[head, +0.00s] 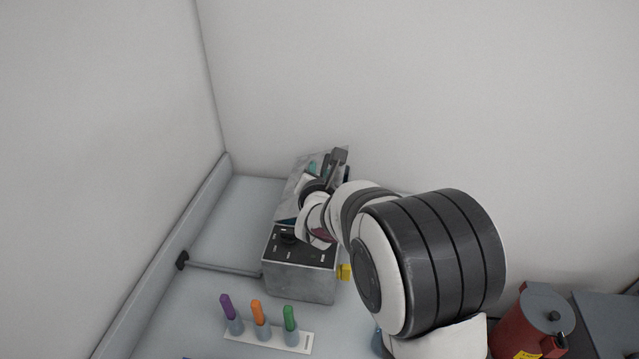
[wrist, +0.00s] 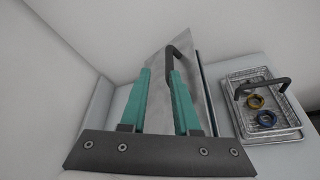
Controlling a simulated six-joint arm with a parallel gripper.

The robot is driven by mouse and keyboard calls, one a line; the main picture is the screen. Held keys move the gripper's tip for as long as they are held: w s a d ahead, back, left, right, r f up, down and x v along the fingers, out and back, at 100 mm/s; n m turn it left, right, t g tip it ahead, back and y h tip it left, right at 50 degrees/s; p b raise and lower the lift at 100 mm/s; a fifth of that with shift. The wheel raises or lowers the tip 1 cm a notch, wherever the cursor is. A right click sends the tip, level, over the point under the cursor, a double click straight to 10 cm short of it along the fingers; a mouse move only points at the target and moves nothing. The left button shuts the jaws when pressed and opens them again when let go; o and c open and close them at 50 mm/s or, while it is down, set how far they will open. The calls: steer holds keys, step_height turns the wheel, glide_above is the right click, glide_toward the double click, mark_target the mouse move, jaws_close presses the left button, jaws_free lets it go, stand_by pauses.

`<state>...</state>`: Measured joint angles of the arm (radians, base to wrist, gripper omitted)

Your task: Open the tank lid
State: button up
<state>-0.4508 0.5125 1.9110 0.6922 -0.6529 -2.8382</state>
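The tank (head: 300,280) is a grey metal box with a dark control panel on its front top, left of centre in the head view. Its grey metal lid (head: 297,182) appears tilted up behind the panel; it also shows in the wrist view (wrist: 158,92). A black bar handle (wrist: 168,62) stands on the lid. My gripper (wrist: 160,72) has teal fingers, spread apart, with the handle between or just beyond them, nearer the right finger. Whether they touch it I cannot tell. In the head view my gripper (head: 322,168) is at the lid, and my arm hides part of it.
A wire basket (wrist: 286,104) with a black handle and coloured rings lies right of the lid. A white rack (head: 264,333) holds purple, orange and green-topped items in front of the tank. A red canister (head: 530,330) stands at lower right. Walls close the left and back.

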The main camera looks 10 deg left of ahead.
steer(key=v, duration=0.8)
steer(key=shift+s, duration=0.1)
